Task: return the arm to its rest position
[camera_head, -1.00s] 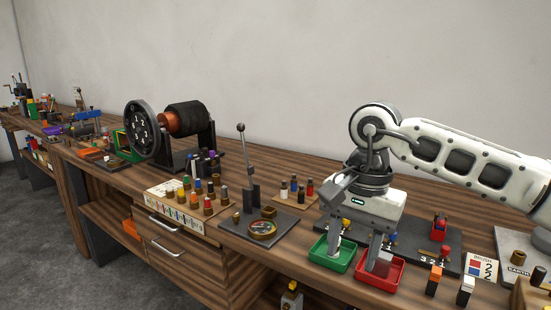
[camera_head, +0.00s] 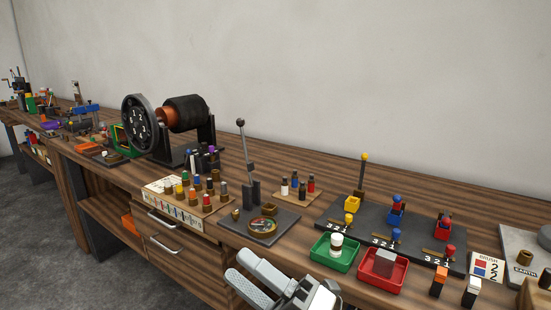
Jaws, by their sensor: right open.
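My right gripper (camera_head: 238,266) is at the bottom edge of the head view, in front of the bench's front edge. Its two grey fingers point up and to the left, and nothing shows between them. It is open. Only the hand and a little of the wrist show; the rest of my right arm is out of the picture. My left gripper is not in view.
The wooden bench (camera_head: 262,162) runs along the wall. A green tray (camera_head: 346,264) holds a white-topped piece (camera_head: 336,243); a red tray (camera_head: 378,283) holds a grey block (camera_head: 385,261). A lever stand (camera_head: 284,226) and a dark numbered board (camera_head: 345,213) stand nearby.

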